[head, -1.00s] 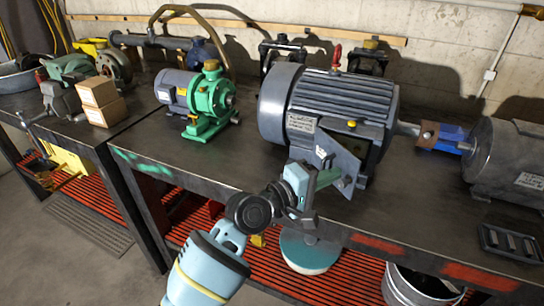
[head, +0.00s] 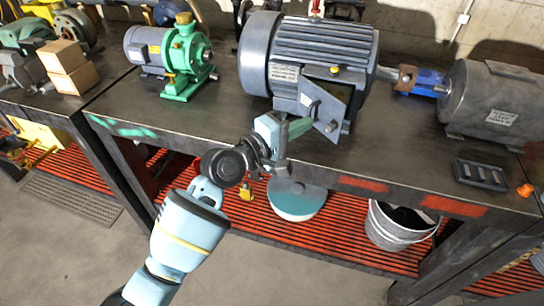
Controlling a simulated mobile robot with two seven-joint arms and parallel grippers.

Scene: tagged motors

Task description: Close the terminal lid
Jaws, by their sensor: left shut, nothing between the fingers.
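The large grey motor (head: 310,55) stands on the dark bench. On its near side is the terminal box (head: 352,78) with a yellow knob on top. The terminal lid (head: 327,106), a flat grey plate, stands open and tilted at the front of the box. My left gripper (head: 308,124) is shut and empty, its greenish fingers at the lid's lower left edge. Whether they touch the lid I cannot tell. My right gripper is not in view.
A blue coupling (head: 420,80) and a grey cylindrical machine (head: 497,102) stand to the right. A green pump (head: 187,62) is at left. A black tray (head: 480,175) lies near the bench's front edge.

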